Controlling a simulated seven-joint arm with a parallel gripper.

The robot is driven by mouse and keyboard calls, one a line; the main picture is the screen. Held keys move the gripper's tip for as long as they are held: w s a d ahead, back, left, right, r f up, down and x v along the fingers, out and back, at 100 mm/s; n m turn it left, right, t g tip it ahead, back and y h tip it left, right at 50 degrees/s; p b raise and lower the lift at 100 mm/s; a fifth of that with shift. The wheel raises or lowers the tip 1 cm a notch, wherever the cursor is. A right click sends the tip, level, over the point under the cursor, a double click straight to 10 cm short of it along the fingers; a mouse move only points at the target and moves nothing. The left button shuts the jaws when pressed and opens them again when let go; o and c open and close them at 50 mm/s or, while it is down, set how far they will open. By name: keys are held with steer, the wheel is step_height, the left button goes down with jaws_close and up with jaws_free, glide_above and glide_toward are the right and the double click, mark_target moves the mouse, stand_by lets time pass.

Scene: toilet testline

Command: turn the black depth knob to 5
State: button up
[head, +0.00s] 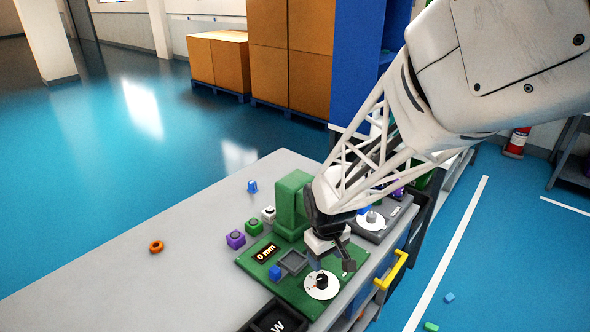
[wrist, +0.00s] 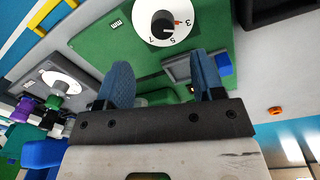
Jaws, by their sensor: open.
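The black depth knob (head: 321,282) sits on a white round dial (head: 318,291) at the near corner of a green station plate. A small orange mark lies on the knob's side toward the 3; the exact setting is hard to tell. My gripper (head: 333,262) is open and empty, above and just beyond the knob, apart from it. It also shows in the wrist view (wrist: 162,80).
The green station (head: 292,204) has a display (head: 266,252) reading "0 mm", a small grey tray (head: 293,262) and a blue block (head: 275,272). Another white dial (head: 369,222) stands behind. A black bin (head: 273,318) is in front. The table's left side is mostly clear.

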mark_target(322, 278)
steer(key=shift+w+a+f, duration=0.15)
steer(key=shift+w+f, duration=0.1)
steer(key=shift+f, duration=0.2)
steer(key=shift+w+a+f, duration=0.15)
steer(key=shift+w+f, duration=0.05)
steer(key=shift+f, duration=0.25)
steer(key=shift+d+f, duration=0.15)
steer(key=shift+f, duration=3.75)
steer(key=c, duration=0.9)
